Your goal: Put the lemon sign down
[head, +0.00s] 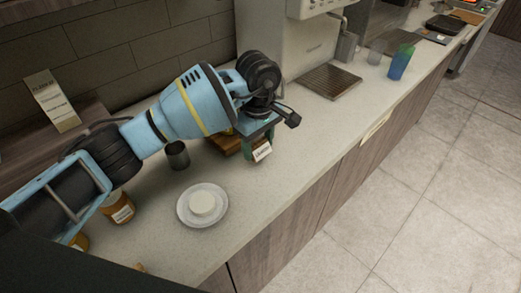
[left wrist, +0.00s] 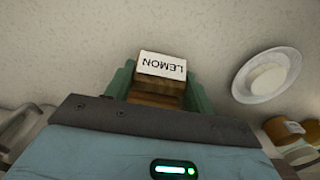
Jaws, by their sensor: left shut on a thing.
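The lemon sign (left wrist: 162,66) is a small white card reading "LEMON" on a wooden block. It is between the two green fingers of my left gripper (left wrist: 157,88), which is shut on it. In the head view the sign (head: 262,151) shows at the gripper's tip (head: 259,143), over the pale counter (head: 265,190). I cannot tell whether its base touches the counter. My right gripper is not in view.
A white saucer (head: 183,217) with a round white thing (head: 203,203) lies in front. A coffee machine (head: 290,45) stands behind.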

